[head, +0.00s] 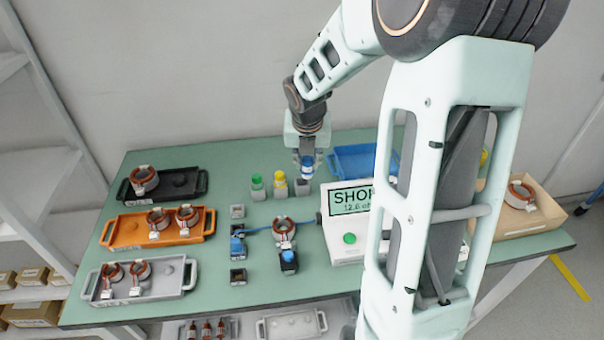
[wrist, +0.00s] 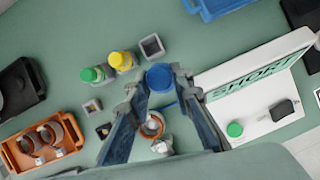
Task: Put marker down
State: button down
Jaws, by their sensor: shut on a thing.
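My gripper (head: 306,158) is shut on a blue-capped marker (head: 307,171) and holds it over the back middle of the green bench. The marker's blue cap shows between the fingers in the wrist view (wrist: 159,77). A square grey holder with a dark, empty socket (wrist: 152,46) stands close by; in the head view this holder (head: 302,187) is just below the marker. A yellow marker (head: 280,183) and a green marker (head: 257,186) stand upright in the same row, to the left. The held marker's lower end is hard to make out.
A tester (head: 349,239) with a "SHORT" display stands right of a copper stator (head: 284,231). Black (head: 180,183), orange (head: 136,229) and grey (head: 171,273) trays lie left, with stators. A blue bin (head: 350,159) is behind, right of my gripper.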

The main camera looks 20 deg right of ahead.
jog(key=shift+w+a+r+b+x, duration=0.15)
jog(key=shift+w+x, duration=0.3)
jog(key=shift+x, duration=1.5)
jog(key=shift+w+a+r+b+x, duration=0.2)
jog(key=shift+w+x, duration=0.25)
jog(key=shift+x, duration=1.5)
jog(key=shift+w+d+r+b+x, duration=0.1)
jog(key=shift+w+b+x, duration=0.25)
jog(key=shift+x, duration=1.55)
jog(key=shift+w, duration=0.1)
jog(key=shift+f, duration=0.5)
jog(key=c, duration=1.7)
grip_release()
jog(key=shift+r, duration=0.15)
